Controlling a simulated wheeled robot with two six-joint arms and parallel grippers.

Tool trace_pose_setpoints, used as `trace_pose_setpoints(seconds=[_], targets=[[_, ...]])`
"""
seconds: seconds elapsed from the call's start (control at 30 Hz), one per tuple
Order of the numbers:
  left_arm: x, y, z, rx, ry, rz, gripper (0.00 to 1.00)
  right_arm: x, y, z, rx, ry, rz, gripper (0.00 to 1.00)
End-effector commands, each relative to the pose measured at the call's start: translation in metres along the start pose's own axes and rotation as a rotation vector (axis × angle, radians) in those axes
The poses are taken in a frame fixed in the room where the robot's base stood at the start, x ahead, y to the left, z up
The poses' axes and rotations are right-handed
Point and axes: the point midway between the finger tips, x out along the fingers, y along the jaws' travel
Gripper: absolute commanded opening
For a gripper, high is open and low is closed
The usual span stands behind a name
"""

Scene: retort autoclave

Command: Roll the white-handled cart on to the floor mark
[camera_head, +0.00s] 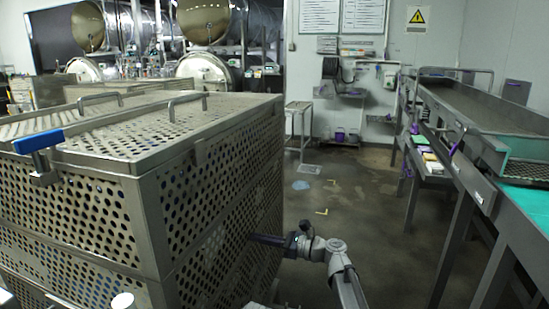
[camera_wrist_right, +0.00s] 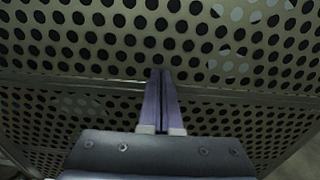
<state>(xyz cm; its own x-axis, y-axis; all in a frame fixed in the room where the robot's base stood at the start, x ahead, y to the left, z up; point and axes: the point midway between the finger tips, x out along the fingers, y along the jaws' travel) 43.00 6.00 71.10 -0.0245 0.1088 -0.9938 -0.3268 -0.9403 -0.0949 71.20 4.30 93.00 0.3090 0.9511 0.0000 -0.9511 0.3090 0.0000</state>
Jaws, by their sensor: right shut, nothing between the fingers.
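A large perforated metal cage cart (camera_head: 150,215) fills the left of the head view; its perforated wall also fills the right wrist view (camera_wrist_right: 100,55). A blue handle (camera_head: 38,141) sits at its upper left corner; I make out no white handle. My right gripper (camera_head: 254,238) is shut and empty, its fingers pointing at the cart's right side wall. In the right wrist view its closed fingertips (camera_wrist_right: 161,72) are at or very near the wall; contact is unclear. Yellow corner marks (camera_head: 322,212) lie on the floor beyond.
A long metal conveyor bench (camera_head: 470,175) runs along the right. A small stand (camera_head: 299,125) stands near the back wall. Large steel autoclave vessels (camera_head: 205,20) are at the back left. The floor between cart and bench is open around the marks.

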Motion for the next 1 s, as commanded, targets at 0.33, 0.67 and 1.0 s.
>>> trace_pose_setpoints(seconds=[0.33, 0.67, 1.0], targets=[[0.0, 0.0, 0.0, 0.0, 0.0, 0.0, 0.0, 0.011, 0.0, 0.0, 0.0, -0.001, 0.001, 0.0], [0.0, 0.0, 0.0, 0.0, 0.0, 0.0, 0.0, 0.025, -0.002, 0.001, 0.001, -0.005, 0.001, 0.0], [-0.001, 0.0, 0.0, 0.0, 0.0, 0.0, 0.0, 0.036, -0.002, 0.002, 0.002, -0.005, 0.002, 0.0]])
